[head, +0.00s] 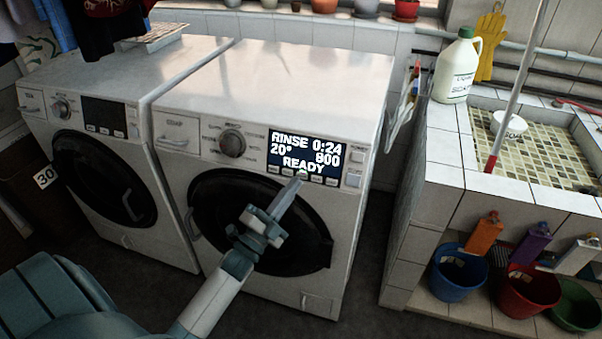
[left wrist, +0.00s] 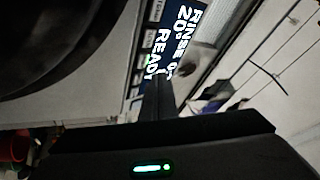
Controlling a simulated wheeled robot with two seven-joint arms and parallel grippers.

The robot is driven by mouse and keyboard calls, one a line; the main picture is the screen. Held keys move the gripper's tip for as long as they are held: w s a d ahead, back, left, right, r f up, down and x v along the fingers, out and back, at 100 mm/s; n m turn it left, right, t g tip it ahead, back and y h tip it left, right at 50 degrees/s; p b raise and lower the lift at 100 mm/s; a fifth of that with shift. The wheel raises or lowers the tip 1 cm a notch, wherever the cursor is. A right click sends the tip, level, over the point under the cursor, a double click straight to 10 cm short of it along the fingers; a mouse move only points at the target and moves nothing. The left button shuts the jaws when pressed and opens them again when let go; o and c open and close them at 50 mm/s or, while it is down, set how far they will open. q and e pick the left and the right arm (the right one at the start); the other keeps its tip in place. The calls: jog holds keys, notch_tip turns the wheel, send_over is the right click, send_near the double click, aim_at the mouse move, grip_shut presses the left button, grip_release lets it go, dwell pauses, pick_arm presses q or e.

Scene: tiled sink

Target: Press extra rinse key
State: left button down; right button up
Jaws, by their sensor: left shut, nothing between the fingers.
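The right-hand washing machine (head: 262,90) has a lit display (head: 304,154) reading "RINSE 0:24, 20°, 800, READY". A row of small keys runs just under the display; their labels are too small to read, so I cannot tell which is extra rinse. My left gripper (head: 300,178) is shut and empty, its tip at the middle of this key row. A small green glow shows at the tip. I cannot tell whether it touches a key. In the left wrist view, the closed fingers (left wrist: 158,85) point at the display (left wrist: 172,38). My right gripper is not in view.
A second washing machine (head: 100,130) stands to the left. A round knob (head: 232,143) sits left of the display. A tiled sink (head: 540,130) with a white jug (head: 456,68) and a slanted pole (head: 517,85) stands to the right, with buckets (head: 528,290) below.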

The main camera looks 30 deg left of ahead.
pick_arm(q)
jog(key=s, duration=0.1)
jog(key=s+r+p, duration=0.1)
jog(key=s+d+p, duration=0.1)
jog(key=shift+s+r, duration=0.15)
jog(key=shift+s, duration=0.2)
